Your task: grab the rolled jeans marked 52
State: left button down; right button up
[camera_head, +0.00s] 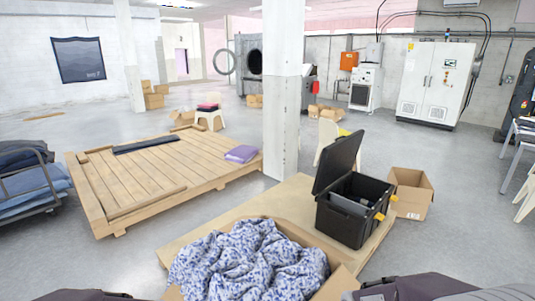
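I cannot pick out any rolled jeans, and no mark 52 is readable. Stacked blue and dark cloth (32,186), possibly jeans, lies on a metal-railed cart at the left edge. A flat dark strip of cloth (148,144) lies on the large wooden pallet (150,180). A purple folded item (241,153) sits near the pallet's right corner. Dark parts of my arms show at the bottom left and bottom right edges. Neither gripper's fingers can be seen.
A cardboard box of blue-and-white patterned cloth (248,262) is close in front. An open black toolbox (350,208) stands on a wooden board (205,226), beside an open cardboard box (411,194). A white pillar (283,100) rises behind.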

aim_at(367, 203)
jog(key=i+l+u, duration=0.2)
jog(key=l+u, duration=0.25)
jog(key=l, duration=0.15)
jog(key=i+l+u, duration=0.1)
jog(key=l+u, duration=0.35)
jog(key=l, duration=0.2)
jog(key=l+u, duration=0.45)
jog(key=l, duration=0.8)
jog(key=l+z, duration=0.15)
jog(key=l, duration=0.45)
jog(key=i+l, duration=0.1)
jog(key=l, duration=0.5)
jog(key=l+z, duration=0.1)
jog(key=l, duration=0.5)
jog(key=i+l, duration=0.1)
jog(key=l, duration=0.5)
jog(key=i+l+z, duration=0.15)
jog(key=l, duration=1.05)
jog(key=l+z, duration=0.25)
jog(key=l, duration=0.35)
jog(key=l+z, duration=0.3)
jog(key=l, duration=0.3)
